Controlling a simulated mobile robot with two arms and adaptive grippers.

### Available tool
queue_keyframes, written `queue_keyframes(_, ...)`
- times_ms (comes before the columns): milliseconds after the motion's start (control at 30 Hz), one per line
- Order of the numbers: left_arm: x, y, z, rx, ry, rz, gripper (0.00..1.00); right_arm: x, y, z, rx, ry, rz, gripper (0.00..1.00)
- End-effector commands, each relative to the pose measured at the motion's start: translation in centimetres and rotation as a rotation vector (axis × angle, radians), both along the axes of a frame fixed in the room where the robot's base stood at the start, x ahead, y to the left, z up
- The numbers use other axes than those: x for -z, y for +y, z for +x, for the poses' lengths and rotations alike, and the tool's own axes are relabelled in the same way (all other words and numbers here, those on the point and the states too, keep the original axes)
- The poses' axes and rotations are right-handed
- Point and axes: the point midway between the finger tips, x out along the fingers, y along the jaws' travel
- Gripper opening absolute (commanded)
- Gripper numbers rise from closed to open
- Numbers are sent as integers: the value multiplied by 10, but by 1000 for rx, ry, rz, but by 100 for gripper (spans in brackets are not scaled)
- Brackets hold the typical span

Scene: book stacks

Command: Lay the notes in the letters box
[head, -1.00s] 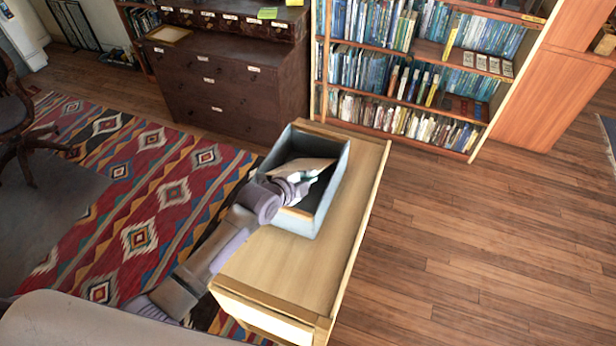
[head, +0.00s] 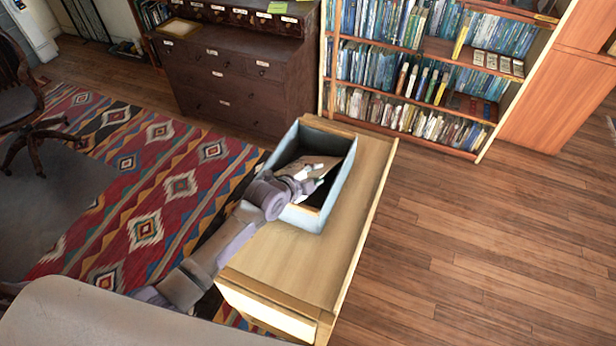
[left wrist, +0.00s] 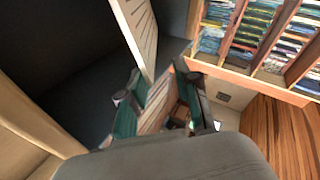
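The letters box (head: 340,180) is a pale blue-grey open box with a dark inside, on top of a light wooden cabinet. The notes (head: 312,162) show as a tan flat piece inside the box, partly hidden by my gripper. In the left wrist view a pale lined panel (left wrist: 138,32), apparently the notes, stands tilted against the dark inside. My right gripper is not in view.
The light wooden cabinet top (head: 300,260) is bare in front of the box. A patterned rug (head: 150,190) lies at left; open wooden floor (head: 470,250) is at right.

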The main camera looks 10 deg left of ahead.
Motion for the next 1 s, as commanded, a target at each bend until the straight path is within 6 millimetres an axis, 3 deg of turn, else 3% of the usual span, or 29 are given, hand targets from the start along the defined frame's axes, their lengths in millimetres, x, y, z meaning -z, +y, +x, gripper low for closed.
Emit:
queue_keyframes(167, -9, 8, -16, 1, -2, 1, 31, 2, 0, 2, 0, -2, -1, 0)
queue_keyframes(600, -48, 37, -82, 0, 0, 1, 31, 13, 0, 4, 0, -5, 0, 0)
queue_keyframes(1000, -58, 43, -96, 0, 0, -1, 31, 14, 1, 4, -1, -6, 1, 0)
